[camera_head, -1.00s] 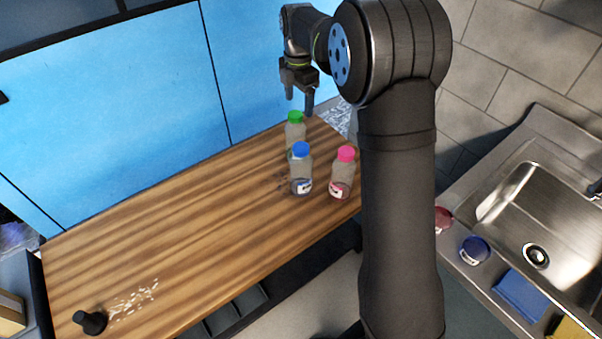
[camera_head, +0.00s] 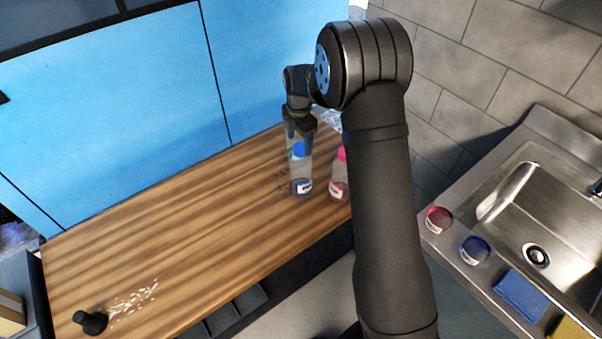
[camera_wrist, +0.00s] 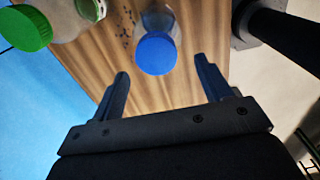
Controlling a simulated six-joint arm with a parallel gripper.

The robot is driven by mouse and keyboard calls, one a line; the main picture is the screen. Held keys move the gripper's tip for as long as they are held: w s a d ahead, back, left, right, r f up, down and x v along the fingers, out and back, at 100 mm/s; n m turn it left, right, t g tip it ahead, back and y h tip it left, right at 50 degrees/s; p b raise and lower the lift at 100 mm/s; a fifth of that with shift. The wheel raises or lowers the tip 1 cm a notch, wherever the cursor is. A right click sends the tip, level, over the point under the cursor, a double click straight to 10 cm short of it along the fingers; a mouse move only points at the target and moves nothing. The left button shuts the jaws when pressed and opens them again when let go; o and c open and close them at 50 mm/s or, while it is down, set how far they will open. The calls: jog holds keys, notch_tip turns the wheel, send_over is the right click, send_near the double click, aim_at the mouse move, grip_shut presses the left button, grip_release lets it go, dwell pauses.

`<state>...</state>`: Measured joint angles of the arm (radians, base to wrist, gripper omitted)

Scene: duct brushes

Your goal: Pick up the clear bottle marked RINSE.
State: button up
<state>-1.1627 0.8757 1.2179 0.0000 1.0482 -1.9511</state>
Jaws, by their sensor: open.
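A clear bottle with a blue cap (camera_head: 301,178) stands upright on the wooden counter; it also shows in the wrist view (camera_wrist: 155,54). A clear bottle with a pink cap (camera_head: 338,187) stands to its right, partly covered by my arm. A green-capped clear bottle (camera_wrist: 26,28) shows at upper left in the wrist view; in the head view it is hidden behind my gripper and the blue-capped bottle. The bottles' label words are too small to read. My gripper (camera_head: 300,147) is open and empty, pointing down at the blue cap, which appears between and beyond its fingertips (camera_wrist: 161,70).
The wooden counter (camera_head: 170,230) is mostly clear on the left. A black knob-like object (camera_head: 90,322) and pale flecks lie at its near left. Blue panels stand behind. At right, a metal sink (camera_head: 540,205) has a red dish (camera_head: 437,220), a blue dish (camera_head: 474,250) and a blue sponge (camera_head: 520,294) beside it.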

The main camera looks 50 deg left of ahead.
aim_at(300, 147)
jog(key=f, duration=0.4)
jog(key=shift+w+a+f, duration=0.1)
jog(key=shift+w+f, duration=0.15)
jog(key=shift+f, duration=0.15)
jog(key=c, duration=1.4)
jog(key=shift+r, duration=0.1)
